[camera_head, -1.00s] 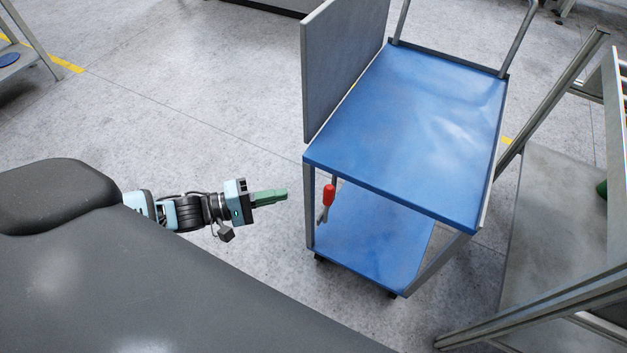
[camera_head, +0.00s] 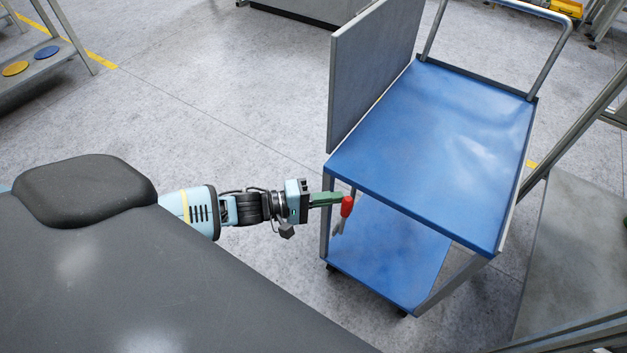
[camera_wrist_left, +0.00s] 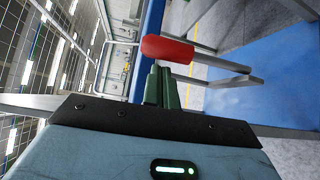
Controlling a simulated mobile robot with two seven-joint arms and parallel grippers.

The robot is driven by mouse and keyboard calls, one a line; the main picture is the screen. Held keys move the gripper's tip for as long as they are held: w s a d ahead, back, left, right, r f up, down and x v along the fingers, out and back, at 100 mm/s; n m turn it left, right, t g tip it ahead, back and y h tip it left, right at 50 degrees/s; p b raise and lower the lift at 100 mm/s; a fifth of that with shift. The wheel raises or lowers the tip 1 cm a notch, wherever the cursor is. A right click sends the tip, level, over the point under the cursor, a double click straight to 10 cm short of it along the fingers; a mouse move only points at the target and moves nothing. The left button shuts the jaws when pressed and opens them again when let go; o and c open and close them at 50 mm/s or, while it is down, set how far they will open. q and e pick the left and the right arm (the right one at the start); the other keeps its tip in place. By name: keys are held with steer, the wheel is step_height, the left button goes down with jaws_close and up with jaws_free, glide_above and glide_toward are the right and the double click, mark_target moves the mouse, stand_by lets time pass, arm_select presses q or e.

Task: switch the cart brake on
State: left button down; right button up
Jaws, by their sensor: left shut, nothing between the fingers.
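The cart has a blue top shelf (camera_head: 435,145), a blue lower shelf (camera_head: 385,255) and grey posts. The brake lever with its red handle (camera_head: 347,206) hangs at the cart's near left side, below the top shelf. My left gripper (camera_head: 338,199) is shut and empty, its green fingers pointing right with the tips at the red handle. In the left wrist view the red handle (camera_wrist_left: 167,49) lies across just beyond the green fingertips (camera_wrist_left: 162,72). Whether they touch it I cannot tell. My right gripper is not in view.
A grey upright panel (camera_head: 370,70) stands along the cart's left side. A metal frame (camera_head: 570,130) stands close on the right. A shelf with blue and yellow discs (camera_head: 45,52) is at the far left. The floor (camera_head: 220,120) between is clear.

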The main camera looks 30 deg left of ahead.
arm_select(q)
steer(key=shift+w+d+f, duration=0.1)
steer(key=shift+w+d, duration=0.35)
steer(key=shift+d, duration=0.1)
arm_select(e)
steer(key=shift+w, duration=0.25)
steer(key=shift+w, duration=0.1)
arm_select(q)
steer(key=shift+s+b, duration=0.3)
steer(key=shift+s, duration=0.1)
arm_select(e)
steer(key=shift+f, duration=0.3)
